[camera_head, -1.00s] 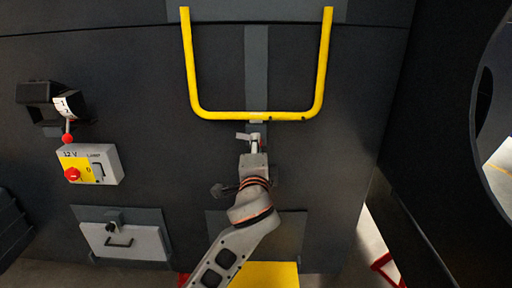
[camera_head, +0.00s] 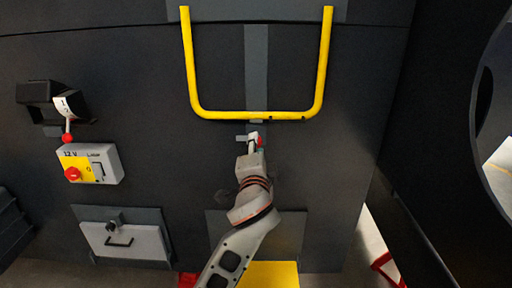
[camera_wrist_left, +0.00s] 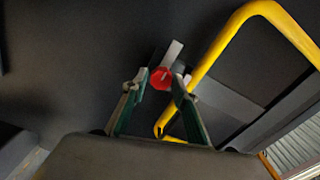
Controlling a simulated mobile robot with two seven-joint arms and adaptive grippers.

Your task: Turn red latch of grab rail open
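The yellow grab rail (camera_head: 258,115) is a U-shaped bar on the dark chassis panel. It also shows in the left wrist view (camera_wrist_left: 222,42). The red latch (camera_wrist_left: 162,78) is a round red knob beside a pale grey plate, just below the rail's lower bar; a bit of its red (camera_head: 260,140) shows in the head view. My left gripper (camera_wrist_left: 159,85) is open, with one fingertip on each side of the red latch. Whether the fingers touch it I cannot tell. In the head view the left gripper (camera_head: 254,143) partly covers the latch. My right gripper is not in view.
Left on the panel are a lever with a red ball (camera_head: 67,137), a 12 V switch box with a red knob (camera_head: 72,174) and a grey hatch with a handle (camera_head: 125,243). A dark wall with a round opening (camera_head: 440,120) stands at right. The panel around the latch is clear.

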